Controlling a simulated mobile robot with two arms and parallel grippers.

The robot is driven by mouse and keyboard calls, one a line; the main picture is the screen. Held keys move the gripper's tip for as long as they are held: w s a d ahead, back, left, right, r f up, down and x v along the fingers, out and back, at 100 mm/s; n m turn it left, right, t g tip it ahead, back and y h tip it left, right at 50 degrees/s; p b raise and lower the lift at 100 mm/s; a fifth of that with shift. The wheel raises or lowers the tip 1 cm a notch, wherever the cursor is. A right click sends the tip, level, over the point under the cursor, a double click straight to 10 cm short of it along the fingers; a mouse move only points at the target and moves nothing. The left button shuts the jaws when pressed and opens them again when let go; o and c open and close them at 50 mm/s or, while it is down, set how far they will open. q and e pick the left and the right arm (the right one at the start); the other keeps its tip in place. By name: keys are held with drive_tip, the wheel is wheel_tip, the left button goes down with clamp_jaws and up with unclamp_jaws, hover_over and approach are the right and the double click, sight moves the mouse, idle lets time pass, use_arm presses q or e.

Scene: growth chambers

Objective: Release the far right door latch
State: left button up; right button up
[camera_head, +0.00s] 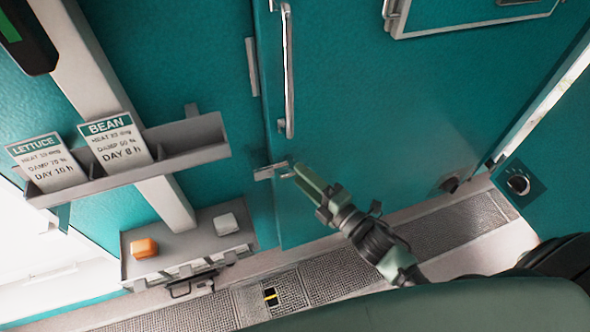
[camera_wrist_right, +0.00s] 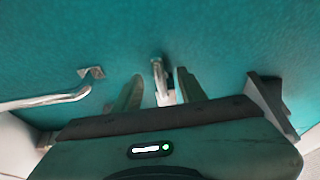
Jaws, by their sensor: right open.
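The door (camera_head: 350,100) is a tall teal panel with a long vertical metal handle (camera_head: 287,70). A small metal latch (camera_head: 270,171) sits low at the door's left edge. My right gripper (camera_head: 306,186) is at the latch's right side, its fingers pointing at it. In the right wrist view, the two fingers stand apart and a metal latch lever (camera_wrist_right: 158,72) shows between their tips. Whether a finger touches it I cannot tell. The handle's end also shows at left in the wrist view (camera_wrist_right: 60,97). My left gripper is not in view.
A grey rack (camera_head: 190,145) with LETTUCE (camera_head: 48,162) and BEAN (camera_head: 115,142) cards is on the left wall. A dial (camera_head: 518,183) is at right. Floor grating (camera_head: 190,312) runs below.

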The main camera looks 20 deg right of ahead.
drive_tip(key=shift+x, duration=1.5)
drive_tip(key=shift+a, duration=0.1)
clamp_jaws()
